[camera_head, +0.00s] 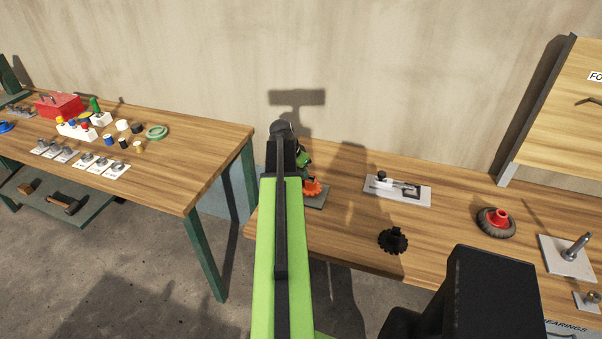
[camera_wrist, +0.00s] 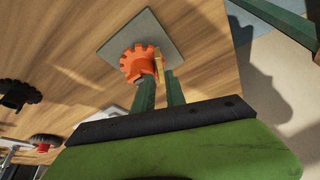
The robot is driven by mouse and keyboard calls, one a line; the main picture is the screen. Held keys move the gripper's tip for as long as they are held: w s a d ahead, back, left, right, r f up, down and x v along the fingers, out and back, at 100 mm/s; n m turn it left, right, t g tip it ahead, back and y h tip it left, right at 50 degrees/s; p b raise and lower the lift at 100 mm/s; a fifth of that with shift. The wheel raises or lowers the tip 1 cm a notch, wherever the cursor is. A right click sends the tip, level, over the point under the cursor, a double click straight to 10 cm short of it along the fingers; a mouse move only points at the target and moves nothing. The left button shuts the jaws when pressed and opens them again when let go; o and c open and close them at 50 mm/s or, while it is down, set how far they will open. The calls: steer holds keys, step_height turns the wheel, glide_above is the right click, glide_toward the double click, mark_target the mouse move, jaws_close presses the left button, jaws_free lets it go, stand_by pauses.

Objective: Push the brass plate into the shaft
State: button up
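A thin brass-coloured piece (camera_wrist: 159,62), which looks like the brass plate, stands against the right side of an orange toothed wheel (camera_wrist: 137,62) in the wrist view. The wheel sits on a grey square base (camera_wrist: 112,48); it also shows in the head view (camera_head: 313,189), beyond my arm. My gripper (camera_wrist: 158,78) has its two green fingers pointed at the wheel, with the brass piece in line with the gap between their tips. Whether the fingers touch or grip it is unclear. No shaft can be made out at the wheel; my arm hides part of it in the head view.
A black toothed wheel (camera_head: 393,240), a white plate with a small tool (camera_head: 398,190), a wheel with a red hub (camera_head: 496,222) and a metal post on a plate (camera_head: 568,257) stand to the right. A second bench (camera_head: 190,160) is at left, across a gap.

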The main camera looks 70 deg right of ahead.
steer(key=shift+s, duration=0.2)
steer(key=shift+r+p, duration=0.55)
steer(key=shift+p, duration=0.05)
steer(key=p+v, duration=1.1)
steer(key=v, duration=0.1)
steer(key=shift+w+r, duration=0.1)
steer(key=shift+r, duration=0.05)
